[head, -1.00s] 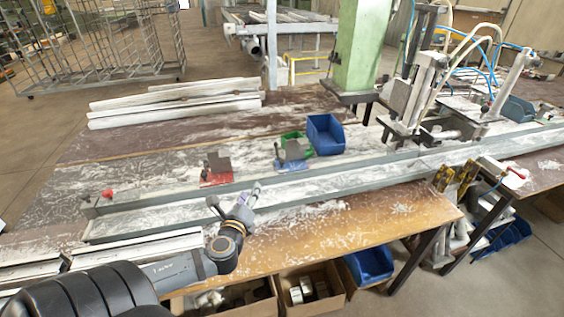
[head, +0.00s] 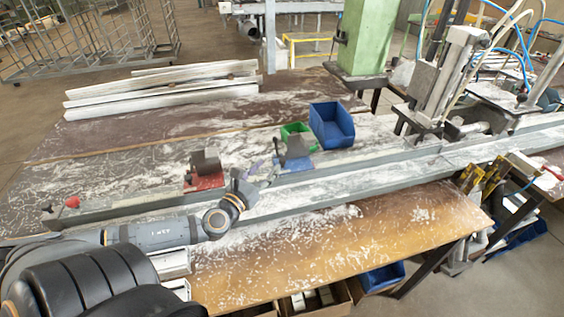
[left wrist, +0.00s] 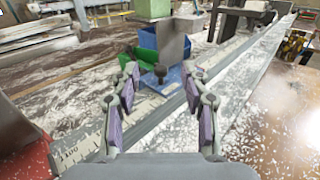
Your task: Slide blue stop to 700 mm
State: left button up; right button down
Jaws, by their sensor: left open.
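The blue stop (head: 295,164) sits on the long grey rail, with a blue base and an upright grey plate. In the left wrist view the blue stop (left wrist: 172,80) lies ahead, with a dark knob in front of its plate. My left gripper (head: 264,173) is open and empty, just left of the stop. In the left wrist view its fingers (left wrist: 163,72) stand apart on either side of the knob in the picture; I cannot tell any contact. A scale strip (left wrist: 80,143) runs along the rail, its marks mostly unreadable. My right gripper is not in view.
A red stop (head: 206,181) stands on the rail to the left, close to my left arm. Green (head: 297,130) and blue (head: 332,126) bins stand behind the blue stop. A clamp machine (head: 450,85) stands at right. White profiles (head: 160,95) lie at back left.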

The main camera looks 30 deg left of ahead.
pick_arm(q)
jog(key=b, duration=0.3)
send_near(281, 161)
jog(key=shift+w+d+f, duration=0.1)
jog(key=shift+w, duration=0.1)
jog(key=shift+w+f, duration=0.1)
jog(key=shift+f, duration=0.05)
jog(key=shift+w, duration=0.15)
jog(key=shift+w+b, duration=0.25)
jog(key=shift+b, duration=0.1)
jog(key=w, duration=0.1)
jog(key=w+b, duration=0.1)
jog(key=w, duration=0.2)
jog(key=shift+w+a, duration=0.3)
jog(key=w+p, duration=0.1)
jog(key=w, duration=0.2)
jog(key=shift+w+a+r+p, duration=0.2)
jog(key=shift+w+r+p, duration=0.15)
jog(key=shift+r+p, duration=0.05)
jog(key=shift+w+f, duration=0.15)
jog(key=shift+w, duration=0.4)
jog(key=shift+w+f, duration=0.1)
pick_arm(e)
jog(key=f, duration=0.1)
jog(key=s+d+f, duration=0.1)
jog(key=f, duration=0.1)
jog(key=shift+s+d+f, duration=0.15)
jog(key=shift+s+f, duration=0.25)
